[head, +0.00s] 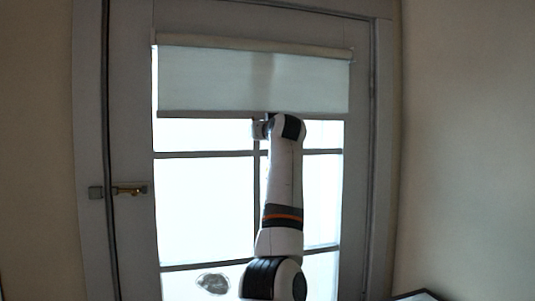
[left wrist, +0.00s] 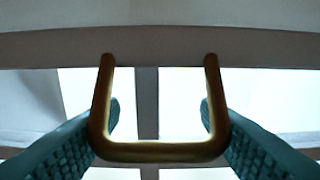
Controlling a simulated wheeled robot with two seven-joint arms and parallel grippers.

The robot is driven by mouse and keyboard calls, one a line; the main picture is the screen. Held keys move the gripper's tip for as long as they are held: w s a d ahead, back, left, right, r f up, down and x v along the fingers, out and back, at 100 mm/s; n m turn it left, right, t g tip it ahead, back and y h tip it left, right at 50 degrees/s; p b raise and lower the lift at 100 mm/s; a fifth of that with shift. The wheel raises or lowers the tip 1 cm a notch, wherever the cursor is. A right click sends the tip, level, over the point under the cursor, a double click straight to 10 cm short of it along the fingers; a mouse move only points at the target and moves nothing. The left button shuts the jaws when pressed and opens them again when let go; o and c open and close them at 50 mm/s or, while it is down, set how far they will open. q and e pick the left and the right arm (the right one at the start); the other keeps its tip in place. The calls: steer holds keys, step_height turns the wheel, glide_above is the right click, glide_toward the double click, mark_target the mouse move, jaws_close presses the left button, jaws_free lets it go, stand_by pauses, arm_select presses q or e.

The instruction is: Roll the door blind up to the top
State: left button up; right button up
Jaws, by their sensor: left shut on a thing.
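The pale door blind (head: 205,80) hangs from a roller (head: 250,46) at the top of the door and covers only the upper part of the glass. Its straight bottom bar (head: 200,114) also crosses the top of the left wrist view (left wrist: 60,48). A brass U-shaped handle (left wrist: 160,152) hangs from this bar. My left gripper (left wrist: 160,108) has its teal fingers on either side of the handle and is shut on it. In the head view, my left arm reaches up to the bar and mostly hides the gripper. My right gripper is not in view.
The grey door (head: 130,240) has bright glass panes (head: 205,210) with dark dividing bars below the blind. A brass lever (head: 130,190) is at its left edge. A plain wall (head: 465,140) stands on the right, with a dark-edged object (head: 415,296) at its foot.

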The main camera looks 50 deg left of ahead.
mark_target(260, 106)
arm_select(q)
step_height(260, 106, up, 8)
steer(key=shift+f, duration=0.2)
stand_by(0.3)
steer(key=o, duration=1.1)
steer(key=shift+w, duration=0.1)
steer(key=shift+w+f, duration=0.1)
steer(key=shift+w, duration=0.05)
steer(key=shift+d, duration=0.1)
